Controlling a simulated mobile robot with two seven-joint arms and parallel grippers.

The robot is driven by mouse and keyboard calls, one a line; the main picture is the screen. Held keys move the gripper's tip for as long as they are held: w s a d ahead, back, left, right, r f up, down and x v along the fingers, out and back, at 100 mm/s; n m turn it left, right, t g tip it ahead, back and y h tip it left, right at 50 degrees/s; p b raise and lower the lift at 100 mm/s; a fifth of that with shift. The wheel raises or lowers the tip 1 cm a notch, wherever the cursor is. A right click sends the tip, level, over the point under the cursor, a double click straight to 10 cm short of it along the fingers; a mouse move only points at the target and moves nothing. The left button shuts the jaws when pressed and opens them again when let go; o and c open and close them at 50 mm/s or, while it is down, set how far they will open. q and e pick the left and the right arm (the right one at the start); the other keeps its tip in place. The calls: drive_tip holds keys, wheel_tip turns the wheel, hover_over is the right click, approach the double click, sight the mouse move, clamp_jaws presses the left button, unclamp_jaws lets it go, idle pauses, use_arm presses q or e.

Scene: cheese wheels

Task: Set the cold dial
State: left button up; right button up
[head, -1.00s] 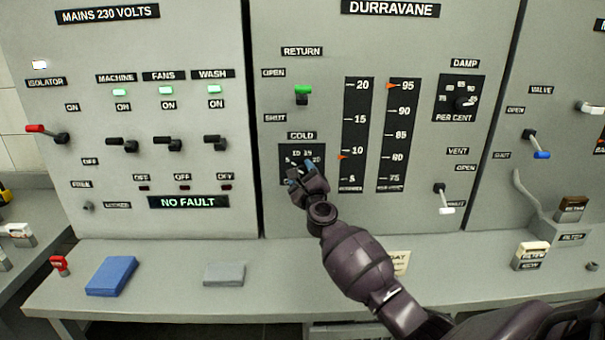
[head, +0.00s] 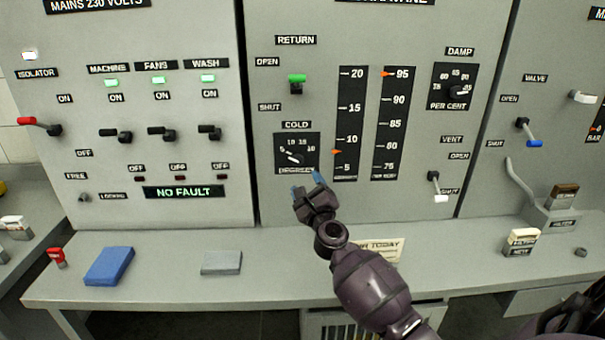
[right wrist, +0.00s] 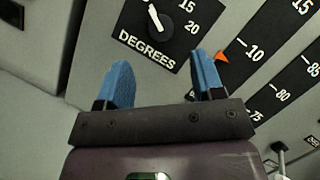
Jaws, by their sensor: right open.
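The cold dial (head: 293,158) is a black knob with a white pointer on a black square plate marked in degrees, below the COLD label. In the head view the pointer slants to the upper left, towards the low figures. In the right wrist view the dial (right wrist: 158,22) is at the top, beyond the fingertips. My right gripper (head: 308,182) has blue-tipped fingers spread apart with nothing between them. It is just below the dial plate, apart from the knob. My left gripper is not in view.
A scale with orange markers (head: 350,125) stands right of the dial. The green return lever (head: 297,82) is above it. The bench (head: 180,285) below holds a blue pad (head: 109,266), a grey pad (head: 221,263) and a paper card (head: 385,249).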

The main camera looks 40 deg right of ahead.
drive_tip(key=shift+v, duration=0.9)
drive_tip(key=a+r+n+t+y, duration=0.1)
drive_tip(key=a+n+y, duration=0.55)
drive_tip(key=n, duration=0.85)
drive_tip(key=s+a+f+n+g+y, duration=0.25)
drive_tip(key=s+a+f+n, duration=0.35)
drive_tip(key=n, duration=0.4)
drive_tip(key=s+f+n+g+h, duration=0.3)
drive_tip(key=s+f+n+g, duration=0.3)
drive_tip(key=s+f, duration=1.5)
drive_tip(key=shift+s+a+n+g, duration=0.35)
drive_tip(key=shift+s+g, duration=0.4)
drive_tip(key=shift+s, duration=0.25)
